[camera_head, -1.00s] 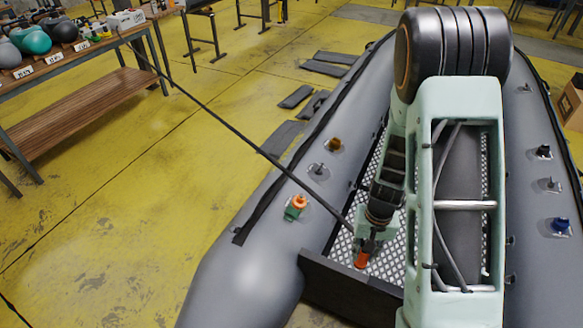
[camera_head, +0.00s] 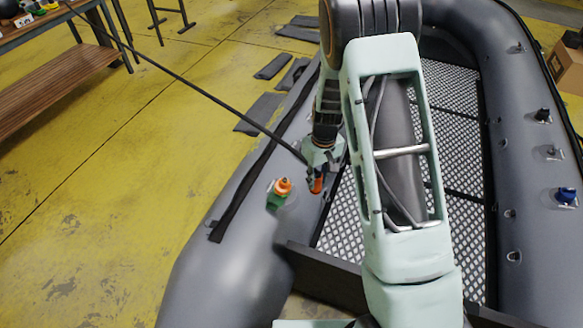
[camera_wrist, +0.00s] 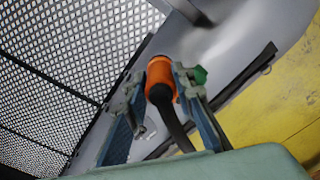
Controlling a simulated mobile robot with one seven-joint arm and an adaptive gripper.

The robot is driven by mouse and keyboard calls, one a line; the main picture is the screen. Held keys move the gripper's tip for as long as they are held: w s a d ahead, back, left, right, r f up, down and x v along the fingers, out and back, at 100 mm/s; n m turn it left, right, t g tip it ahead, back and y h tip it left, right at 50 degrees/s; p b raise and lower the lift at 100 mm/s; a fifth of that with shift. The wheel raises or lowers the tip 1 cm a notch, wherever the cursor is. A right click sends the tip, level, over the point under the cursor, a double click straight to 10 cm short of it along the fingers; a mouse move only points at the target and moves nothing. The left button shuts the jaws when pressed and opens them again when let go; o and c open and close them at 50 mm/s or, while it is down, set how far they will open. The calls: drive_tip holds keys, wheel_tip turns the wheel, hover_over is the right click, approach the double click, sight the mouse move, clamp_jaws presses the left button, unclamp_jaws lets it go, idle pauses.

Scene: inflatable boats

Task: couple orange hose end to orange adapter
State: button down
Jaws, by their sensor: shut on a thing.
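The orange adapter (camera_head: 282,186), with a green lower part, stands on top of the boat's left grey tube. My gripper (camera_head: 317,180) is shut on the orange hose end (camera_head: 316,184), just right of the adapter and apart from it in the head view. In the wrist view the orange hose end (camera_wrist: 159,72) sits between the two fingers (camera_wrist: 160,88), and the black hose (camera_wrist: 174,122) runs from it towards the camera. A green part (camera_wrist: 200,75), likely of the adapter, shows behind the right finger. The adapter's orange part is hidden there.
The black hose (camera_head: 200,90) stretches from my gripper to the upper left, towards the wooden-shelved bench (camera_head: 50,90). A blue fitting (camera_head: 566,195) and a black one (camera_head: 542,115) stand on the right tube. A dark board (camera_head: 325,265) crosses the boat. Yellow floor lies free at left.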

drive_tip(key=w+a+f+n+y+b, duration=0.1)
drive_tip(key=w+a+f+n+b, duration=0.35)
drive_tip(key=w+b, duration=0.4)
drive_tip(key=w+a+f+n+y+b, duration=0.1)
drive_tip(key=w+a+f+n+b, duration=0.2)
drive_tip(key=w+f+n+b, duration=0.45)
drive_tip(key=m+b, duration=0.1)
drive_tip(key=b, duration=0.4)
hover_over(286, 179)
drive_tip(key=d, duration=0.1)
drive_tip(key=shift+s+f, duration=0.15)
drive_tip(key=shift+f, duration=0.85)
drive_tip(key=shift+s+f, duration=0.1)
drive_tip(key=shift+f, duration=0.85)
drive_tip(key=shift+b+x, duration=0.6)
drive_tip(key=shift+x, duration=0.3)
drive_tip(key=shift+d, duration=0.15)
drive_tip(key=c, duration=1.6)
unclamp_jaws()
